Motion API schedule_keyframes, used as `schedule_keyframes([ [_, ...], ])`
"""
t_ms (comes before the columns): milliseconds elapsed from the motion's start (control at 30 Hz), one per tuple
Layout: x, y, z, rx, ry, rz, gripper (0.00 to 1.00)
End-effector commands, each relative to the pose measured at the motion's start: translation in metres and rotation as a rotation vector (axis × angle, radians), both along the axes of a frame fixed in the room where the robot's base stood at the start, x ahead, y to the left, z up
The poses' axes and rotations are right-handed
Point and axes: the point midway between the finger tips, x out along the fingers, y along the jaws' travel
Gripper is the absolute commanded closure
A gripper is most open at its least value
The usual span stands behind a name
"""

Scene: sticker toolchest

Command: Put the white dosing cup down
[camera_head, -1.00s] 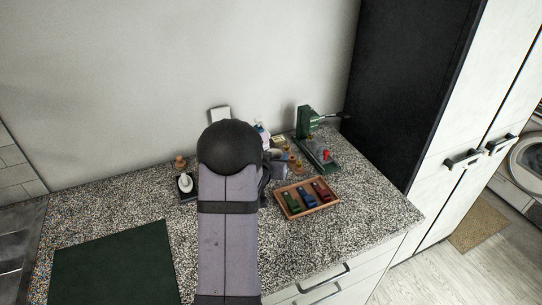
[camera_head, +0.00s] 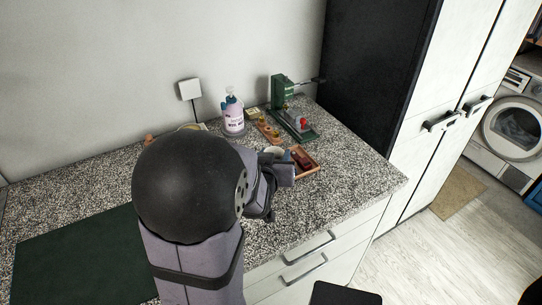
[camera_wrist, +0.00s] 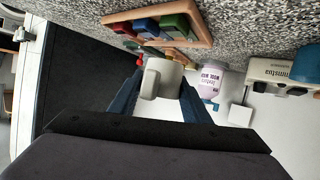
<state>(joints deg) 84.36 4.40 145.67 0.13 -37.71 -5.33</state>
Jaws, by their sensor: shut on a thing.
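My gripper (camera_wrist: 158,88) is shut on the white dosing cup (camera_wrist: 162,76), which sits between its two dark blue fingers in the wrist view. In the head view my gripper (camera_head: 279,166) is at the near left side of the wooden tray, and a small pale part of the cup (camera_head: 273,150) shows beside it. My arm hides most of the cup there. I cannot tell the cup's height above the worktop.
The wooden tray (camera_wrist: 205,37) holds red, blue and green items. A wool wash bottle (camera_head: 233,118), a green press-like tool (camera_head: 284,97) and a small wooden rack (camera_head: 268,131) stand behind. The speckled worktop (camera_head: 330,205) is clear at front right. A dark green mat (camera_head: 75,255) lies left.

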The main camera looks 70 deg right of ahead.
Motion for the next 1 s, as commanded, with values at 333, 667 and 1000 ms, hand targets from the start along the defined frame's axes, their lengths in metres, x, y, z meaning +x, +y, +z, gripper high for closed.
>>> schedule_keyframes([
  [333,-0.004,0.003,0.002,0.000,0.001,-0.002,0.83],
  [667,-0.010,0.003,0.015,0.011,0.001,-0.015,0.83],
  [1000,-0.022,0.003,-0.006,0.017,0.000,-0.039,0.83],
])
